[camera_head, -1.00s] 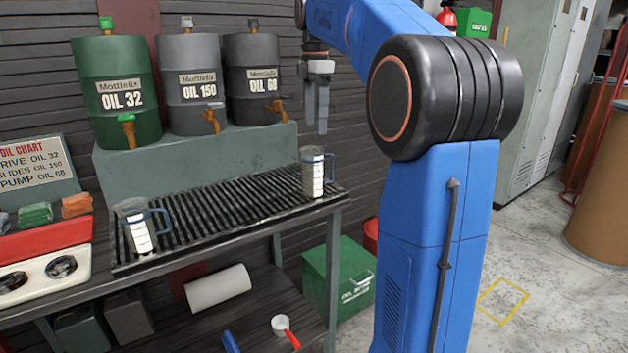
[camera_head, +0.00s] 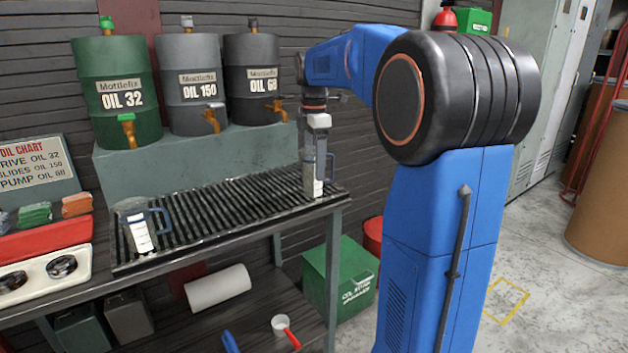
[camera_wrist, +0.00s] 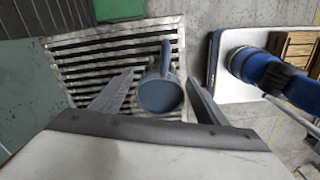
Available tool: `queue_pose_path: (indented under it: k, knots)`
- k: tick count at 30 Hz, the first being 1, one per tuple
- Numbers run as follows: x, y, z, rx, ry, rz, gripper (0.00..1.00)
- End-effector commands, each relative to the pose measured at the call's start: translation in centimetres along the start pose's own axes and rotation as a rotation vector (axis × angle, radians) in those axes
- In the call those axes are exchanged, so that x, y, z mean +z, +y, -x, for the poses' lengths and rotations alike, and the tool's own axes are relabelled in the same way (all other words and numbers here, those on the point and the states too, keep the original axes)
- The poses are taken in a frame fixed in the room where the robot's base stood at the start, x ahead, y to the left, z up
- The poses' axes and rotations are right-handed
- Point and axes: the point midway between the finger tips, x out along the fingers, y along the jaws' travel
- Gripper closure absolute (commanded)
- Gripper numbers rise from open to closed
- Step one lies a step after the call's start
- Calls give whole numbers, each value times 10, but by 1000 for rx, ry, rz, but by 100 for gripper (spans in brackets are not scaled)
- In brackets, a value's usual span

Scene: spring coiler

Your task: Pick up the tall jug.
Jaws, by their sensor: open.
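The tall jug (camera_head: 315,187), clear with a white label and a blue-grey handle, stands upright at the right end of the slotted drain rack (camera_head: 215,207). My gripper (camera_head: 316,160) points down right over it, its fingers overlapping the jug's upper part in the head view. In the wrist view the jug (camera_wrist: 160,95) shows from above, between the two open fingers of my gripper (camera_wrist: 161,80), its handle pointing to the top of the picture. The fingers stand apart from its sides there. A second, shorter jug (camera_head: 137,228) stands at the rack's left end.
Three oil drums with taps, green (camera_head: 120,90), grey (camera_head: 190,85) and dark (camera_head: 252,80), stand on a raised ledge behind the rack. A red and white tray (camera_head: 45,262) sits at left. The rack between the jugs is clear.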

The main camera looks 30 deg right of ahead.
Motion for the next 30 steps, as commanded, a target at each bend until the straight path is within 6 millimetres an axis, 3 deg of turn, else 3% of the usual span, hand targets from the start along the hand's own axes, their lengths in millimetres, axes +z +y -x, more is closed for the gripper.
queue_pose_path:
  k: [4,12,17,18,26,30]
  knots:
    - [0,0,-12,-1,0,0,32]
    - [0,0,-14,0,0,0,34]
    - [0,0,-14,0,0,0,73]
    - [0,0,-14,0,0,0,76]
    - [0,0,-12,0,0,0,76]
    - [0,0,-1,2,0,0,76]
